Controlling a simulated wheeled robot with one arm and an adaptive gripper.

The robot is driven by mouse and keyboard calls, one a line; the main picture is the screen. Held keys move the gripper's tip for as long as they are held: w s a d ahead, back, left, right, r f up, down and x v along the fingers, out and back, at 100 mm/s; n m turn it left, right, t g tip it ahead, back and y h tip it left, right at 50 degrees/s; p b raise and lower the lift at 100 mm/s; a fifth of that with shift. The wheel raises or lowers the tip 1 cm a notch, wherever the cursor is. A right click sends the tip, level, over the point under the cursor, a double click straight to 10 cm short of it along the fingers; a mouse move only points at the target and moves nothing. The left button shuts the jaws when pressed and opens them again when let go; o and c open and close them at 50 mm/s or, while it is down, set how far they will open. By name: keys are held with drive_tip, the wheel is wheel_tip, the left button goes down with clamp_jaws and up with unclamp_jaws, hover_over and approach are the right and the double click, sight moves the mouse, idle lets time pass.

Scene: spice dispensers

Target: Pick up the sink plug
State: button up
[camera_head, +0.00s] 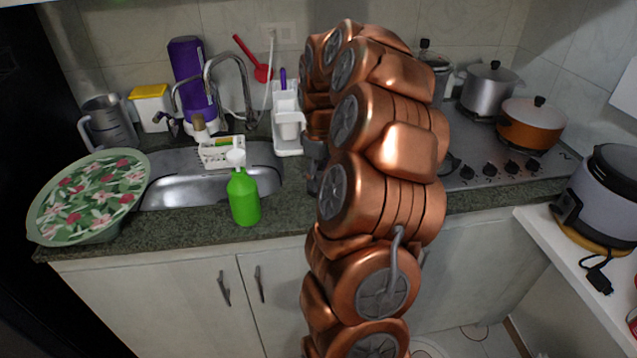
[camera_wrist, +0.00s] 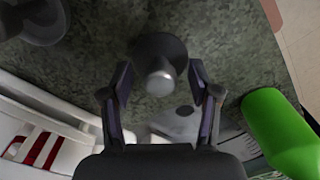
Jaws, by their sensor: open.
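The sink plug (camera_wrist: 158,63) shows in the wrist view as a dark round piece with a pale metal knob on the speckled counter. My gripper (camera_wrist: 159,82) is open, with one finger on each side of the plug and a visible gap to each. The plug is not gripped. In the head view the plug cannot be made out, and my copper-coloured arm covers much of the counter there. Only a little of my gripper (camera_head: 314,178) shows in that view, beside the arm.
A green bottle (camera_wrist: 277,130) stands close to the right finger; it also shows in front of the sink (camera_head: 157,196) in the head view (camera_head: 245,198). A white rack (camera_wrist: 50,125) lies left of the gripper. A dark round object (camera_wrist: 38,18) is at upper left.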

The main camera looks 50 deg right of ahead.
drive_tip(key=shift+f, duration=0.2)
clamp_jaws()
idle(0.4)
